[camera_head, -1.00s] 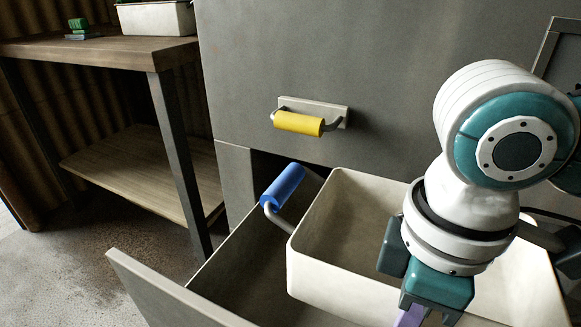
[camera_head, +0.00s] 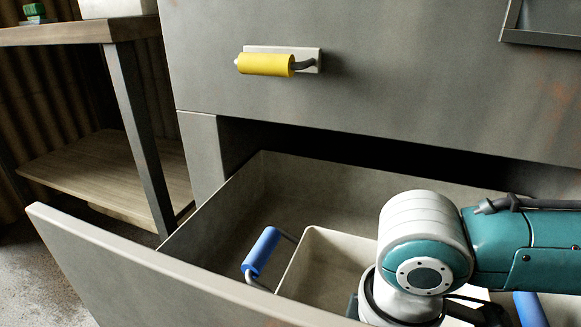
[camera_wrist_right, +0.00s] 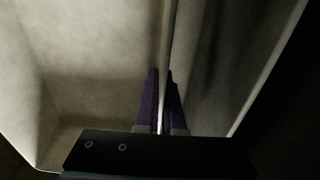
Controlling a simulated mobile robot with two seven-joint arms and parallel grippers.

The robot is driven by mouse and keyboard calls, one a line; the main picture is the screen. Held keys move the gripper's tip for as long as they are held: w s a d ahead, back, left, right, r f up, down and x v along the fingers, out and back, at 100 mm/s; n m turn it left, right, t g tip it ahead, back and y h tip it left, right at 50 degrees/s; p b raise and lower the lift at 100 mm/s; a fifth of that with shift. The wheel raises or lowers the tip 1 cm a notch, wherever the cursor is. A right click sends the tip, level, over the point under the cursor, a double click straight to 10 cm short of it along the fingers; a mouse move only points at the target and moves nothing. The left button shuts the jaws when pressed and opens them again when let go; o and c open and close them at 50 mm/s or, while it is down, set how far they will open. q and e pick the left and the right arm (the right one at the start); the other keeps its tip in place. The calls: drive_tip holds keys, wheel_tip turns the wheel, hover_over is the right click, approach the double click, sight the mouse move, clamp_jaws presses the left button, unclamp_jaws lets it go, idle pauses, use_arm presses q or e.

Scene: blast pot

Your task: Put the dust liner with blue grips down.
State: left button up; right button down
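The dust liner (camera_head: 322,262) is a cream open box with a blue grip (camera_head: 262,252) at its left end and another blue grip (camera_head: 530,310) at its right. It sits low inside the pulled-out grey drawer (camera_head: 130,262); whether its underside touches the drawer floor is hidden. My right arm reaches over the liner, hiding much of it and its own fingers in the head view. In the right wrist view, my right gripper's purple fingers (camera_wrist_right: 161,72) straddle a thin wall of the liner (camera_wrist_right: 90,50) and appear closed on it. My left gripper is out of view.
The grey cabinet (camera_head: 400,100) stands behind the drawer, with a yellow handle (camera_head: 266,64) above the opening. A wooden bench (camera_head: 70,34) stands at left, with a pale bin (camera_head: 115,8) and a small green object (camera_head: 34,10) on it. Drawer space left of the liner is clear.

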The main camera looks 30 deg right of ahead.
drive_tip(key=shift+f, duration=0.2)
drive_tip(key=shift+w+f, duration=0.1)
drive_tip(key=shift+f, duration=0.1)
drive_tip(key=c, duration=1)
unclamp_jaws()
drive_tip(key=shift+c, duration=0.2)
wheel_tip(320, 180, up, 11)
drive_tip(key=p, duration=0.7)
drive_tip(key=shift+r, duration=0.7)
drive_tip(key=shift+r, duration=0.1)
